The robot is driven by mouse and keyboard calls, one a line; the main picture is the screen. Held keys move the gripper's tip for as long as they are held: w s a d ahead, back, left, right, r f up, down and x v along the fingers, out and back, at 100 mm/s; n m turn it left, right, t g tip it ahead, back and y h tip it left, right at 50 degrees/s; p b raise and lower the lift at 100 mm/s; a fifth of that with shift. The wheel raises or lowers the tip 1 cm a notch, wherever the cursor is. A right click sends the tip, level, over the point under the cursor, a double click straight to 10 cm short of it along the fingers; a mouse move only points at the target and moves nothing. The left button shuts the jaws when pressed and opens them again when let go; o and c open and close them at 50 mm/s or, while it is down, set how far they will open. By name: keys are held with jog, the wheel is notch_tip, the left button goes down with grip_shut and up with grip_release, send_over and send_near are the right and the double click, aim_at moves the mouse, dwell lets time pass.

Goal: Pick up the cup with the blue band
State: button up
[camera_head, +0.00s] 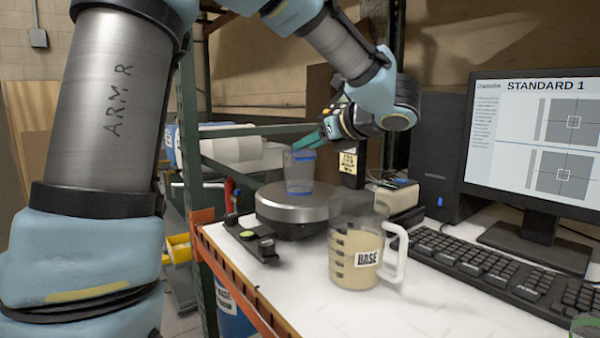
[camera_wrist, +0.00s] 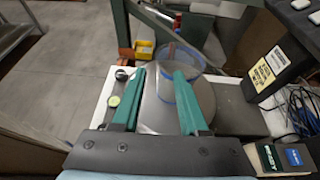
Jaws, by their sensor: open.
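The clear cup with the blue band (camera_head: 299,174) stands upright on a round metal plate (camera_head: 270,205) at the table's left end. It also shows in the wrist view (camera_wrist: 188,58), beyond the teal fingers and partly covered by the right one. My gripper (camera_head: 305,144) is open, its fingers pointing left at about the height of the cup's rim. In the wrist view my gripper (camera_wrist: 160,73) has its fingers spread, with the cup toward the right finger. I cannot tell whether a finger touches the cup.
A keyboard (camera_head: 500,265) and monitor (camera_head: 535,140) are to the right. A green-rimmed vessel (camera_head: 585,326) is at the lower right corner. A green rack post (camera_head: 187,130) rises behind left.

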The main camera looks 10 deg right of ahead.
aim_at(289, 152)
jog(key=p+x, duration=0.1)
jog(key=x, duration=0.1)
jog(key=p+x, duration=0.1)
jog(key=x, duration=0.2)
jog(key=p+x, duration=0.1)
jog(key=x, duration=0.2)
jog(key=shift+a, duration=0.35)
grip_shut()
dwell(1.0)
